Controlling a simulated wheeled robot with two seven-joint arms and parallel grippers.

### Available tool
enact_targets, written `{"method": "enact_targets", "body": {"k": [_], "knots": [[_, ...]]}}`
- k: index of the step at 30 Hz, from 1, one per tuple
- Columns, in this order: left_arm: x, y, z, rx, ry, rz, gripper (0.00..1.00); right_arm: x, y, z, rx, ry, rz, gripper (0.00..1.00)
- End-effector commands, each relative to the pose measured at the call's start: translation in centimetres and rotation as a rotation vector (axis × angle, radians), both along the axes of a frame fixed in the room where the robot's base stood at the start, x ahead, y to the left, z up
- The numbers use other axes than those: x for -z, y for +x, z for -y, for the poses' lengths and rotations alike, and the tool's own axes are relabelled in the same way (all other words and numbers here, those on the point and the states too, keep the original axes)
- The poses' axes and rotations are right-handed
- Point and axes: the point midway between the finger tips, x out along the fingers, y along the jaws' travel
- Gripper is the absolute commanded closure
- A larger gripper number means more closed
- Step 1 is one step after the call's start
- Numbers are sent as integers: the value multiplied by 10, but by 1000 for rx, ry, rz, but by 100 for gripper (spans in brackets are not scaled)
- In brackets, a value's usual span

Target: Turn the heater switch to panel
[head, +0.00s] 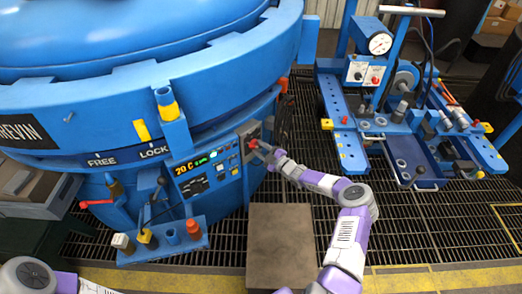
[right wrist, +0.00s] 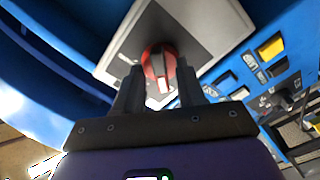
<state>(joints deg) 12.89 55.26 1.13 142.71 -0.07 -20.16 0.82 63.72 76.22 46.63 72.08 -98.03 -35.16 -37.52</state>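The heater switch is a round red knob (right wrist: 158,63) with a white mark, on a grey and dark switch plate (right wrist: 200,32). In the head view the switch plate (head: 246,132) sits on the blue furnace front, right of the lit control panel (head: 200,170). Contact cannot be told. My left gripper is out of view; only part of my left arm shows at bottom left.
The control panel has a display reading 20 C and several buttons, including a yellow one (right wrist: 270,47). A small blue shelf (head: 165,243) juts out below it. A blue workbench with a gauge (head: 380,43) stands at right. Grating floor (head: 420,230) lies between.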

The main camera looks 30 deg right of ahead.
Motion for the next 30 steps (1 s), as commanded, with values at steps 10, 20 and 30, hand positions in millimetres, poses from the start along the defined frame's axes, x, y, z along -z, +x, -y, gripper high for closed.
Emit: {"method": "enact_targets", "body": {"k": [10, 20, 30], "knots": [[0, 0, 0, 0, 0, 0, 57, 0, 0, 0, 0, 0, 0, 100], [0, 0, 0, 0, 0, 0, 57, 0, 0, 0, -1, 21, -6, 100], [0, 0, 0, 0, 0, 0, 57, -1, 0, -1, -2, 209, -59, 100]]}}
